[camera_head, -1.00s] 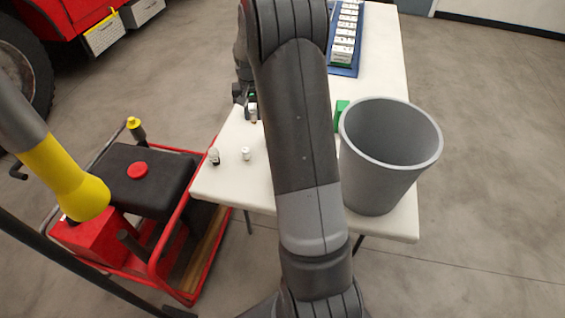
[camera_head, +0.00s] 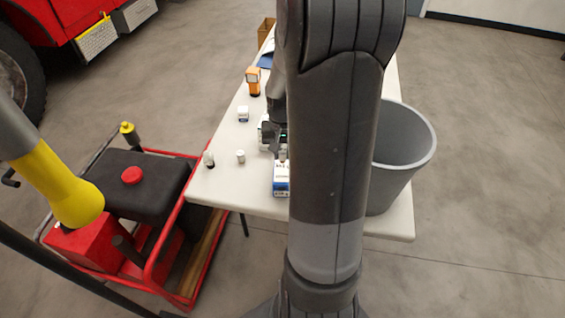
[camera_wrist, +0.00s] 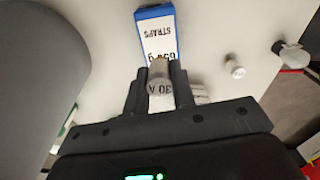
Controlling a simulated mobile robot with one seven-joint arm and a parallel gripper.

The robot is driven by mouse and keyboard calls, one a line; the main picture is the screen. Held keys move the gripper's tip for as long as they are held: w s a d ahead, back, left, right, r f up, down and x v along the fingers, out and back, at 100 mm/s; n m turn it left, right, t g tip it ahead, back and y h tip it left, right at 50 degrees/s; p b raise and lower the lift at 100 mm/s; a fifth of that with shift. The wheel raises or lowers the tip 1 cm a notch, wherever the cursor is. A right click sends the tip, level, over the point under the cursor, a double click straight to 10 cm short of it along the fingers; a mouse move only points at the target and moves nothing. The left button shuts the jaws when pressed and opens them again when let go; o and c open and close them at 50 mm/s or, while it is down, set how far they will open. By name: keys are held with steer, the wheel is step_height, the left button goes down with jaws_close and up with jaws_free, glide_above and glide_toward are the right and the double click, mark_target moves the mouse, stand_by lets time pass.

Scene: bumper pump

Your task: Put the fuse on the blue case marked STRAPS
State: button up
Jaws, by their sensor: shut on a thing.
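The blue case (camera_head: 281,188) has a white label and lies near the table's front edge, beside my arm. In the wrist view the blue case (camera_wrist: 155,13) shows the word STRAPS, upside down. My gripper (camera_wrist: 158,72) is shut on the fuse (camera_wrist: 158,84), a grey cylinder marked 30 A. The fuse is in front of the label's near end in that view. In the head view my gripper (camera_head: 282,150) is at the case's far end. I cannot tell whether the fuse touches the case.
Two small cylindrical things, one white (camera_head: 240,156) and one whitish and dark (camera_head: 208,159), stand left of the case. A small white box (camera_head: 243,114) and an orange device (camera_head: 253,80) stand farther back. A grey bin (camera_head: 408,150) is on the right. My arm hides the table's middle.

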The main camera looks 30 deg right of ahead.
mark_target(283, 161)
steer(key=shift+f, duration=2.3)
steer(key=shift+f, duration=0.1)
steer(key=o, duration=1)
step_height(283, 161, up, 12)
steer(key=shift+r, duration=0.1)
steer(key=s+a+r+n+t, duration=0.2)
steer(key=s+a+r, duration=0.2)
steer(key=a+r, duration=0.1)
steer(key=s+a+r+n+t, duration=0.1)
steer(key=s+a+r+n, duration=0.1)
steer(key=s+a+r, duration=0.2)
steer(key=s+a+r+n+t, duration=0.2)
steer(key=s+a+r, duration=0.3)
steer(key=a, duration=0.4)
steer(key=shift+s+r+t, duration=0.3)
steer(key=shift+s, duration=0.4)
